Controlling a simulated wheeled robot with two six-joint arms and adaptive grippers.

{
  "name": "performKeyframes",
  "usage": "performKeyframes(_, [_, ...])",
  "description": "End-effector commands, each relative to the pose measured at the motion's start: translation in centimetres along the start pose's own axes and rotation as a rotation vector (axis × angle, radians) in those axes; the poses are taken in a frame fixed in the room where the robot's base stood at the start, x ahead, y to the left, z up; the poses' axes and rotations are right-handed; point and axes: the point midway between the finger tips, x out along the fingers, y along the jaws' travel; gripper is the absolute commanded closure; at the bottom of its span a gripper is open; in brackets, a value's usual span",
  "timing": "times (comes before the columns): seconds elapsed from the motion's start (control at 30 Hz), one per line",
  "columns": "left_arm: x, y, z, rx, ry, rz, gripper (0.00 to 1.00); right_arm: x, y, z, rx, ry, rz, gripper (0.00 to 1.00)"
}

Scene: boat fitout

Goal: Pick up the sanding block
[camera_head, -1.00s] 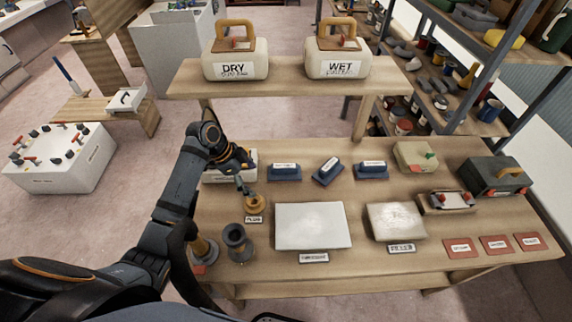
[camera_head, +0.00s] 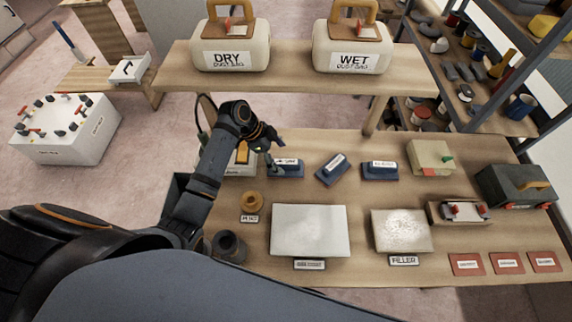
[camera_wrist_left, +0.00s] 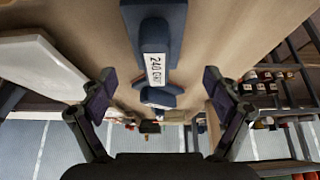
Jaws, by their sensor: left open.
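Three blue sanding blocks with white labels lie in a row on the workbench: the left block (camera_head: 288,170), the middle block (camera_head: 334,170) and the right block (camera_head: 380,172). My left gripper (camera_head: 270,155) is beside and partly over the left block, hiding some of it. In the left wrist view my left gripper (camera_wrist_left: 162,100) is open and empty, its two fingers wide apart. A block labelled 240 GRIT (camera_wrist_left: 156,38) shows there at the top, and another block (camera_wrist_left: 160,97) lies beyond it. My right gripper is not in view.
A raised shelf (camera_head: 290,82) with the DRY (camera_head: 230,45) and WET (camera_head: 350,48) dust bags stands behind. A white panel (camera_head: 310,230), a filler slab (camera_head: 402,230) and an orange-brown knob (camera_head: 252,200) lie in front. A dark toolbox (camera_head: 510,188) stands at right.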

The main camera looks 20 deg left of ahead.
Motion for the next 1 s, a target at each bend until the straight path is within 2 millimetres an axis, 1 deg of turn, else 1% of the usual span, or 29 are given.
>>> performKeyframes(0.03, [0.6, 0.3, -0.2, -0.005, 0.000, 0.007, 0.11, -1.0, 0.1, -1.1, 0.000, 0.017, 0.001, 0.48])
performKeyframes(0.07, [1.1, 0.4, -0.2, -0.005, 0.001, 0.008, 0.11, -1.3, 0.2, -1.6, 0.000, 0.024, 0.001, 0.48])
performKeyframes(0.1, [1.8, 0.5, -0.1, -0.005, 0.001, 0.007, 0.11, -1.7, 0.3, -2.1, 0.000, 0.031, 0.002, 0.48])
performKeyframes(0.17, [3.0, 0.4, 0.0, -0.004, 0.002, 0.005, 0.11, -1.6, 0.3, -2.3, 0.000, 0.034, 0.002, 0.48])
performKeyframes(0.3, [4.2, 0.3, 0.2, -0.001, -0.001, 0.002, 0.11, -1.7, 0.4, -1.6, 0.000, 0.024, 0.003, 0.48])
performKeyframes(0.47, [4.3, 0.3, 0.2, 0.000, -0.001, 0.002, 0.11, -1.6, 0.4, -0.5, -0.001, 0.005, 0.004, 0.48])
performKeyframes(0.5, [4.3, 0.3, 0.2, 0.000, -0.001, 0.002, 0.13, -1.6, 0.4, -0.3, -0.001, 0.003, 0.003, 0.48])
performKeyframes(0.9, [4.3, 0.3, 0.2, -0.001, -0.002, 0.002, 0.67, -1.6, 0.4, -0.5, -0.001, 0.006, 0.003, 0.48])
performKeyframes(0.97, [4.3, 0.3, 0.2, -0.001, -0.002, 0.002, 0.75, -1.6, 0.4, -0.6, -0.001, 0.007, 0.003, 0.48])
performKeyframes(1.0, [4.2, 0.3, 0.2, -0.001, -0.001, 0.001, 0.76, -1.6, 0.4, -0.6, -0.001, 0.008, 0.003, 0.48])
